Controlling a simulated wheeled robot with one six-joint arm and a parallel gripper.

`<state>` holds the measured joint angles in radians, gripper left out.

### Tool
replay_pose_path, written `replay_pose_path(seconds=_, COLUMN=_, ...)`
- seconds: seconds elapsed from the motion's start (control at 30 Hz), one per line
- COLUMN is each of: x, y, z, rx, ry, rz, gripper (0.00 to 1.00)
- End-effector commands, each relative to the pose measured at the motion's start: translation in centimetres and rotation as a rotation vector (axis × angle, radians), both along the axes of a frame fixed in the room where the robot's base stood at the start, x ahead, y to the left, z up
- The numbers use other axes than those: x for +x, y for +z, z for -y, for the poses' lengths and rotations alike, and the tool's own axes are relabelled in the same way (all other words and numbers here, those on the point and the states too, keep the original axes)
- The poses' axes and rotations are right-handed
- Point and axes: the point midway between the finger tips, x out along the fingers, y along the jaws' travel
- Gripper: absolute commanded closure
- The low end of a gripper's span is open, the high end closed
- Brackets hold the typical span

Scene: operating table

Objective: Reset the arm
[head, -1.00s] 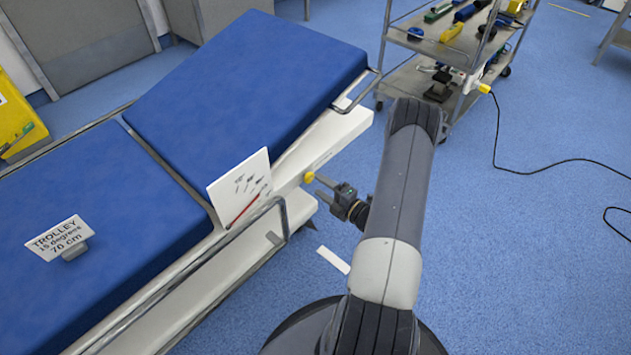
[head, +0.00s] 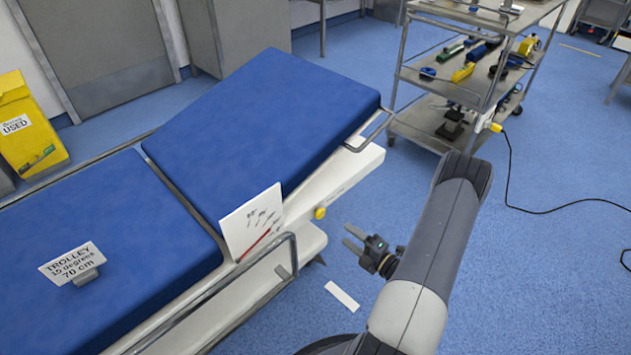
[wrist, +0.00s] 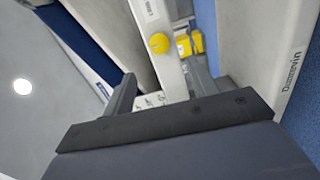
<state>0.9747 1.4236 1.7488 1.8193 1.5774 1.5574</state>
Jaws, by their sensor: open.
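My gripper (head: 353,239) is open and empty in the head view. It is held in the air to the right of the blue trolley, apart from it, with its fingers pointing left. My arm reaches up from the bottom of the picture and bends back down to the gripper. In the wrist view my gripper (wrist: 165,88) shows its two fingers spread, with nothing between them held. A yellow knob (head: 320,213) on the trolley's side lies beyond the fingers, and it also shows in the wrist view (wrist: 159,43).
The blue trolley (head: 270,130) has a raised back section, a metal side rail (head: 230,283) and an angle card (head: 252,222). A wheeled shelf cart (head: 425,135) with tools stands behind my arm. A white strip (head: 341,296) lies on the floor.

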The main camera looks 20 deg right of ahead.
Motion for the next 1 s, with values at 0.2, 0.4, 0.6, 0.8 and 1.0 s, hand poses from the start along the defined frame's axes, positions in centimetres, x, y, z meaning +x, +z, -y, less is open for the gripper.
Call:
replay_pose_path(seconds=0.2, x=2.2, y=-0.1, z=-0.9, rx=-0.002, ry=0.005, rz=0.001, gripper=0.45)
replay_pose_path(seconds=0.4, x=5.3, y=-0.1, z=-2.0, rx=-0.002, ry=0.006, rz=0.002, gripper=0.45)
replay_pose_path(seconds=0.6, x=8.2, y=-0.1, z=-3.1, rx=-0.003, ry=0.005, rz=0.001, gripper=0.45)
replay_pose_path(seconds=0.8, x=9.9, y=0.0, z=-3.6, rx=-0.002, ry=0.003, rz=0.003, gripper=0.45)
replay_pose_path(seconds=1.0, x=10.0, y=0.1, z=-3.6, rx=-0.014, ry=0.001, rz=0.006, gripper=0.45)
